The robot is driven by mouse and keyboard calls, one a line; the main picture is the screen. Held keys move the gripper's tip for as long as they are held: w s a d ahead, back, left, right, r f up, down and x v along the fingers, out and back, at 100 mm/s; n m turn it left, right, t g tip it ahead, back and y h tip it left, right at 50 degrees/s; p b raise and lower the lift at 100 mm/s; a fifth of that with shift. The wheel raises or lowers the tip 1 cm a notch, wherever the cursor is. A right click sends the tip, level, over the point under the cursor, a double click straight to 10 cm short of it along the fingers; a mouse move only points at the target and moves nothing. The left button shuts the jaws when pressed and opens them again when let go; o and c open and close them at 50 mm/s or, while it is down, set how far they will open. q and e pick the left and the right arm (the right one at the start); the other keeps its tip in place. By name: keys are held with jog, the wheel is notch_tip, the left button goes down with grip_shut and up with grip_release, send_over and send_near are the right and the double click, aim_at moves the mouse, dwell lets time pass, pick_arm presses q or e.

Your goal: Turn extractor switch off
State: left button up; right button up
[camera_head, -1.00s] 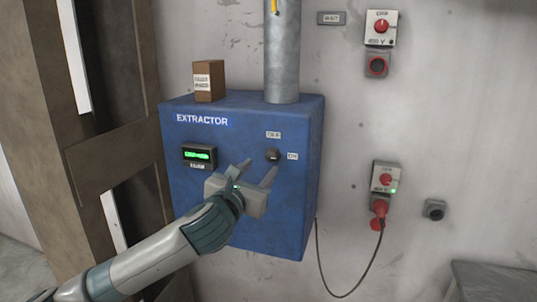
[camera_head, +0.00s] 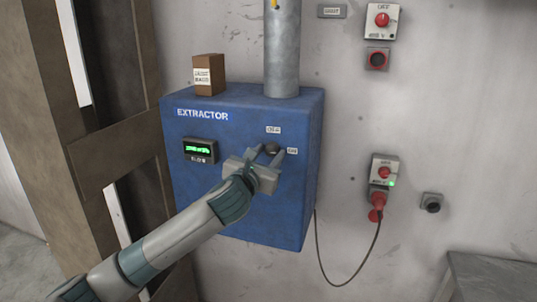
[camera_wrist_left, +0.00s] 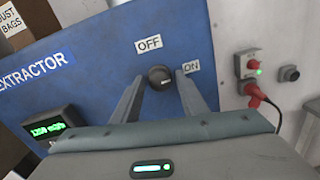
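The blue extractor box (camera_head: 190,120) hangs on the wall, with a lit green display (camera_head: 199,149). Its dark round switch knob (camera_head: 271,149) sits between an OFF label above and an ON label to the right. It also shows in the left wrist view (camera_wrist_left: 159,77). My left gripper (camera_head: 270,153) is open at the box front, one finger on each side of the knob; in the left wrist view the fingers reach to just below and beside it. I cannot tell whether they touch it. My right gripper is not in view.
A brown dust bags box (camera_head: 209,75) and a grey pipe (camera_head: 282,50) are on top of the extractor. A red-plugged socket (camera_head: 384,172) with a hanging cable is to the right. A grey surface (camera_head: 495,275) stands at lower right.

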pick_arm(q)
jog(key=c, duration=0.7)
jog(key=shift+n, duration=1.7)
jog(key=n, duration=0.3)
jog(key=shift+n, duration=0.4)
jog(key=n, duration=0.5)
jog(key=shift+r+n, duration=0.1)
jog(key=shift+n, duration=0.2)
jog(key=n, duration=0.5)
jog(key=shift+r+n+y+b, duration=0.1)
jog(key=shift+n+y+b, duration=0.2)
